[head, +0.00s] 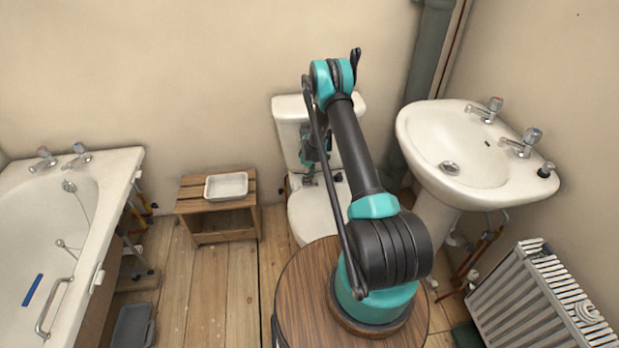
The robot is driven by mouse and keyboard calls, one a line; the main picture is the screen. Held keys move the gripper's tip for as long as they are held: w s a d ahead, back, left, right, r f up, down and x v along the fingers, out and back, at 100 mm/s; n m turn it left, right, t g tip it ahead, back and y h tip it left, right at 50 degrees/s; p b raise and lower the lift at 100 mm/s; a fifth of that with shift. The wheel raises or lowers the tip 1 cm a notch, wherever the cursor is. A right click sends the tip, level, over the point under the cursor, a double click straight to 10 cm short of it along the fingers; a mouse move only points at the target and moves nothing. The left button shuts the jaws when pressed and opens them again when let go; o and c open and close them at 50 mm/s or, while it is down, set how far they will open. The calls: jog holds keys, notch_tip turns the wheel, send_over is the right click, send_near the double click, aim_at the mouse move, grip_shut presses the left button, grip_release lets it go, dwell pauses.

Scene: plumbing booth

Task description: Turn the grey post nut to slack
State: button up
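I cannot make out the grey post nut in the head view. It may be hidden or too small to see. My gripper (309,182) hangs from the far end of my arm, in front of the white toilet (304,217). It is small and dark and partly covered by my arm links. I cannot tell whether its fingers are open or shut, or whether they touch anything.
A white basin (433,145) with two taps is on the right, with pipes below it. A radiator (535,300) stands at the lower right. A bathtub (107,205) is on the left. A wooden crate (225,231) bears a white tray (226,186). Bare floorboards lie between.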

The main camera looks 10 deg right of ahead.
notch_tip(320, 180, up, 12)
dwell(0.8)
dwell(0.3)
